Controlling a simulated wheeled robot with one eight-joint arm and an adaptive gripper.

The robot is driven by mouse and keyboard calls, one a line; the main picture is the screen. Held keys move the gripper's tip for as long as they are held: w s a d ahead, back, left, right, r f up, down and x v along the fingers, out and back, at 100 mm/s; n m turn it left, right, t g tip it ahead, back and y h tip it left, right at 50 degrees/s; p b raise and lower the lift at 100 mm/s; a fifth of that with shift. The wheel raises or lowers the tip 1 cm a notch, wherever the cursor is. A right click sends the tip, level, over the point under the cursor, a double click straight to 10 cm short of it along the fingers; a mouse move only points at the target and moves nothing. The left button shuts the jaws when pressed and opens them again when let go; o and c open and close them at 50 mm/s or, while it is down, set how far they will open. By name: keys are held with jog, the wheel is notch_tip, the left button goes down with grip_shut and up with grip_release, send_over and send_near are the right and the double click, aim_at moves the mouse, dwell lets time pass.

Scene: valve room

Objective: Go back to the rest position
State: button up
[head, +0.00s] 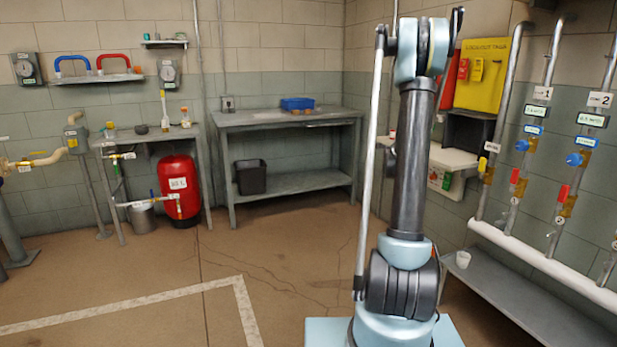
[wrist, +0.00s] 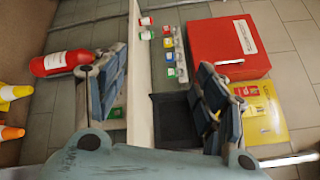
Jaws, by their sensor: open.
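My gripper (wrist: 163,65) shows in the wrist view with its two dark-padded fingers spread apart and nothing between them. The wrist picture is turned on its side. Behind the fingers are a white ledge edge and a red box. In the head view my arm stands upright right of the middle, bent at its top joint. My gripper does not show in the head view.
In the head view, a yellow lockout board (head: 487,72) and pipes with blue-handled valves (head: 573,159) line the right wall. A workbench (head: 290,119) with a blue bin (head: 297,103) stands behind. A red tank (head: 180,190) is at left. The wrist view shows a red extinguisher (wrist: 60,63). Front-left floor is clear.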

jog(key=s+a+r+n+g+y, duration=0.2)
jog(key=s+a+n+y, duration=0.3)
jog(key=s+a+n, duration=0.65)
jog(key=s+a+f+n+g+y, duration=0.2)
jog(key=s+a+f+n+g, duration=0.15)
jog(key=s+a, duration=0.75)
jog(key=s+f+n+g+h, duration=0.1)
jog(key=s+f+n+g, duration=0.2)
jog(key=s, duration=0.9)
jog(key=s+d+f+n+g+h, duration=0.1)
jog(key=s+f+n+g, duration=0.2)
jog(key=s, duration=0.9)
jog(key=s+d+f+n+g, duration=0.1)
jog(key=s+f+n+g, duration=0.2)
jog(key=s+f, duration=0.4)
jog(key=s+n, duration=0.1)
jog(key=s, duration=0.4)
jog(key=shift+d+f+h, duration=0.2)
jog(key=shift+f+h, duration=0.2)
jog(key=shift+w+f, duration=0.2)
jog(key=shift+w, duration=0.2)
